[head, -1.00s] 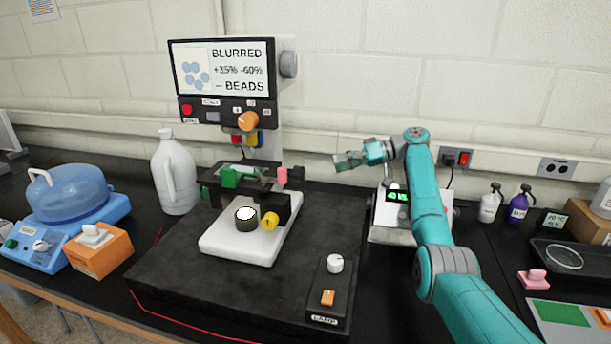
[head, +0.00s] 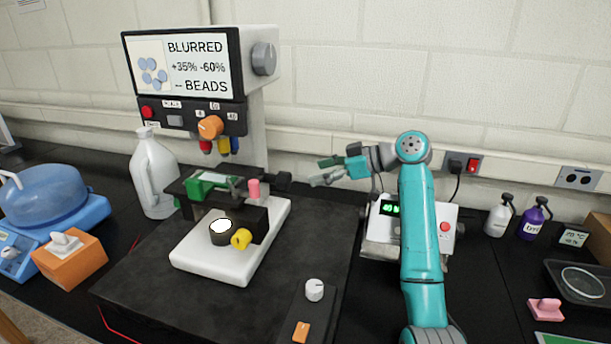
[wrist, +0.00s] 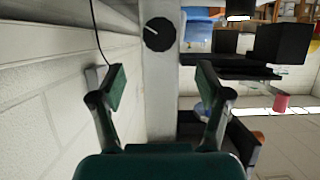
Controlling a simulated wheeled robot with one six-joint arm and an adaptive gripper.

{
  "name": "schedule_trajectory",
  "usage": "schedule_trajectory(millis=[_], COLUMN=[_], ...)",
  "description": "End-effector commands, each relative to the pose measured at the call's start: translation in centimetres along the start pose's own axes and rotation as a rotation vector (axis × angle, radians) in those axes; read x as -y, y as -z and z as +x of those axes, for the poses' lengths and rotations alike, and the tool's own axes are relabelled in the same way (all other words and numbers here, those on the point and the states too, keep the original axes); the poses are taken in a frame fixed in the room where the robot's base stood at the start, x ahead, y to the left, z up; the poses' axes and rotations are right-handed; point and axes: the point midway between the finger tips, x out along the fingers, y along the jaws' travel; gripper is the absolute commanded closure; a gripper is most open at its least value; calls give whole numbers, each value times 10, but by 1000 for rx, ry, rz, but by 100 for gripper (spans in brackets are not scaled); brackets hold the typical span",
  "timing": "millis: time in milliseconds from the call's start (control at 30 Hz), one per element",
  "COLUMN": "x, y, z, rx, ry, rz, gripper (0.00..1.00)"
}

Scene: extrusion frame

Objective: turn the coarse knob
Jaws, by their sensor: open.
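A dark round knob (head: 284,181) sticks out of the right side of the microscope column at stage height. The wrist view shows this knob (wrist: 159,33) face on, with a white line, upside down above the gap between my fingers. No label on it is readable. My gripper (head: 320,173) is open and empty, to the right of the knob and apart from it, fingers pointing left. In the wrist view my gripper's (wrist: 162,75) two green-padded fingers stand wide apart. A larger grey knob (head: 264,58) sits on the side of the screen head.
The stage with a pink peg (head: 253,189) and the white base (head: 215,265) lie left of my gripper. The block wall is close behind it. A white device with a green display (head: 390,210) stands below. The screen reads BLURRED.

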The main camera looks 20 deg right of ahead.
Motion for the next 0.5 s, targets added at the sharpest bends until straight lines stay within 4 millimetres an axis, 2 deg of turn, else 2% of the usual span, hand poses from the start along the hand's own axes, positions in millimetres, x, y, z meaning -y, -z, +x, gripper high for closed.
schedule_trajectory(millis=[167, 500], x=[2, 2], y=[1, 1], z=[15, 73], rx=[-1, -1], ry=[5, 5], rz=[-5, -4], gripper=[24, 24])
